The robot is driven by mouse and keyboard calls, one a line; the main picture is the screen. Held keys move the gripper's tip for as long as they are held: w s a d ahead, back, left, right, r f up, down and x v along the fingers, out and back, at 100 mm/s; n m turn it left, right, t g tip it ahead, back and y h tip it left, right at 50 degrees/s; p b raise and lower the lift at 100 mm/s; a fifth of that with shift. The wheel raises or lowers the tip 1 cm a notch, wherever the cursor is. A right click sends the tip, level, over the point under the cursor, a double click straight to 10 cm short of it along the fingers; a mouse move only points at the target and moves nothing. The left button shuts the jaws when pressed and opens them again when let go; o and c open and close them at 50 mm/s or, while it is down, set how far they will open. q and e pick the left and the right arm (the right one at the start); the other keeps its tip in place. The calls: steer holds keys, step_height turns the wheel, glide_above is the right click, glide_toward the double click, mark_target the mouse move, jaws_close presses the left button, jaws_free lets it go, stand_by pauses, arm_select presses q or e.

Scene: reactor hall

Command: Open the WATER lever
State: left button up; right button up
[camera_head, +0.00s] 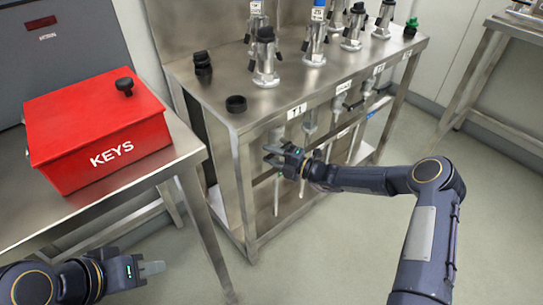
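No label reading WATER can be made out. Several metal valve fittings stand on the steel bench (220,85), one a capped fitting (265,62) near its left end. Under the top, pipes and thin handles hang below labels, including the T1 label (297,111). A small blue tag (372,113) shows further right along the front. My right gripper (269,155) is in front of the bench below the T1 label, pointing left with its fingers apart and nothing seen between them.
A red KEYS box (95,130) with a black knob sits on a steel table (25,205) at the left. Another steel table (520,22) stands at the far right. The floor between is clear.

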jaws_close()
arm_select(q)
steer(key=shift+r, duration=0.15)
arm_select(e)
steer(key=shift+r, duration=0.1)
